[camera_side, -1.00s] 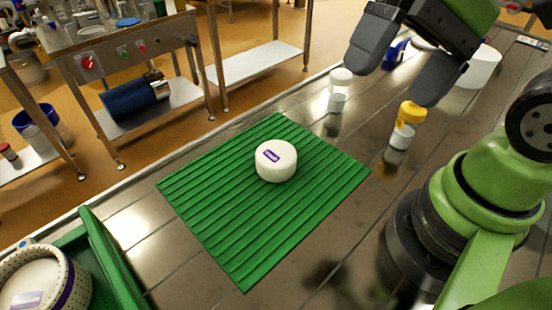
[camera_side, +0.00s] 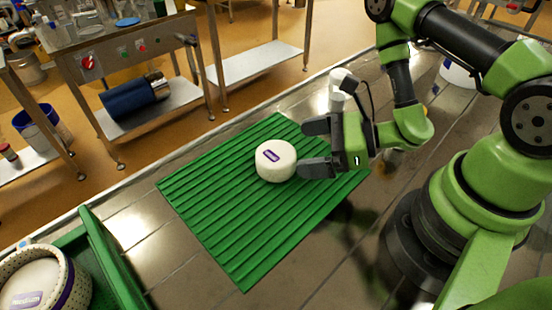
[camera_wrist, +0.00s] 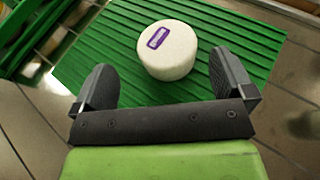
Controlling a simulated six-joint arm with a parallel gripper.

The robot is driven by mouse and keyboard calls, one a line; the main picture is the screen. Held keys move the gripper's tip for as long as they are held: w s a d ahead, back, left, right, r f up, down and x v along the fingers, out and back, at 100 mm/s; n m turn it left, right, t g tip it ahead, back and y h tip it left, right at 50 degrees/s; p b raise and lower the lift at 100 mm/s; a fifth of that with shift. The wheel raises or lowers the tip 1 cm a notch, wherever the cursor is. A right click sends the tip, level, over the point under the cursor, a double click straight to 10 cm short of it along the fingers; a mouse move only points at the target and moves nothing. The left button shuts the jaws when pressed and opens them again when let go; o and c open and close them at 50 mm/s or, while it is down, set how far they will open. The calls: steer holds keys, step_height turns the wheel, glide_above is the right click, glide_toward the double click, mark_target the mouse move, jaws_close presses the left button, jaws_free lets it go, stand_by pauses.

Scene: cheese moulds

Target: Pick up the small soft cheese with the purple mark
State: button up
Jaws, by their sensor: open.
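The small white round cheese (camera_side: 276,163) with a purple mark on its top sits on a ribbed green mat (camera_side: 222,236). In the wrist view the cheese (camera_wrist: 167,52) lies ahead of my gripper, roughly between the lines of the two fingers and beyond their tips. My gripper (camera_side: 310,148) is open and empty in the side view, just right of the cheese, with its fingers pointing left toward it. In the wrist view the fingers of my gripper (camera_wrist: 163,75) are spread wide. Whether a finger touches the cheese cannot be told from the side view.
A green crate (camera_side: 108,258) at the lower left holds a larger cheese in a perforated mould (camera_side: 75,290). The mat is otherwise clear.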

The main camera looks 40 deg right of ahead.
mark_target(278, 158)
steer(key=shift+s+d+f+m+h, duration=0.1)
steer(key=shift+d+f+m+h, duration=0.1)
steer(key=shift+f, duration=0.15)
steer(key=shift+s+d+f+m+h, duration=0.1)
steer(key=shift+f+h, duration=0.1)
steer(key=shift+f, duration=0.1)
steer(key=shift+w+a+f, duration=0.1)
steer(key=shift+f, duration=0.2)
steer(key=shift+x, duration=3.5)
steer(key=shift+r, duration=0.1)
steer(key=shift+c, duration=0.2)
steer(key=c, duration=0.6)
